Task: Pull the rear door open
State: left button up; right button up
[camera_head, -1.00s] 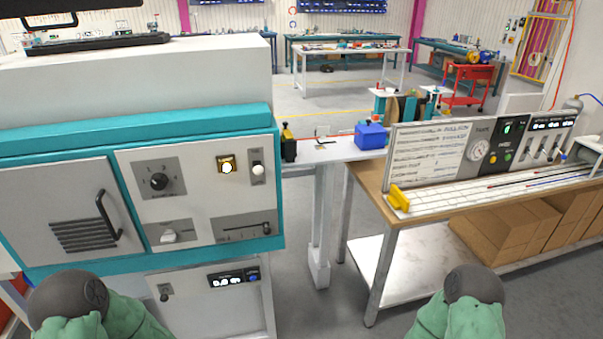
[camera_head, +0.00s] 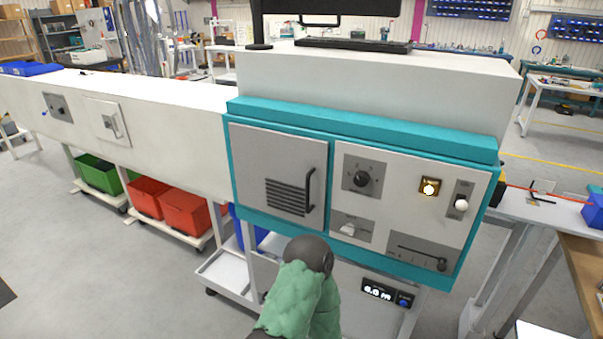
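The white and teal machine (camera_head: 375,130) stands in the middle. Its front has a pale square door (camera_head: 262,160) with a vent grille and a vertical black handle (camera_head: 310,190) along its right side. This door looks shut. To the left, the long white housing (camera_head: 175,125) carries a small pale door or panel (camera_head: 105,121) with a handle, also looking shut. The view does not show which one is the rear door. A green and black link of my arm, seemingly the left, shows at the bottom middle below the machine's door. Neither gripper shows.
A control panel (camera_head: 345,228) with knobs, a lit yellow button and a slider sits beside the machine's door. Green (camera_head: 97,174) and red bins (camera_head: 184,211) stand on low carts under the housing. Open grey floor (camera_head: 95,270) lies at front left.

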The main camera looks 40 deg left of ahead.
aim_at(283, 175)
jog(key=u, duration=1.55)
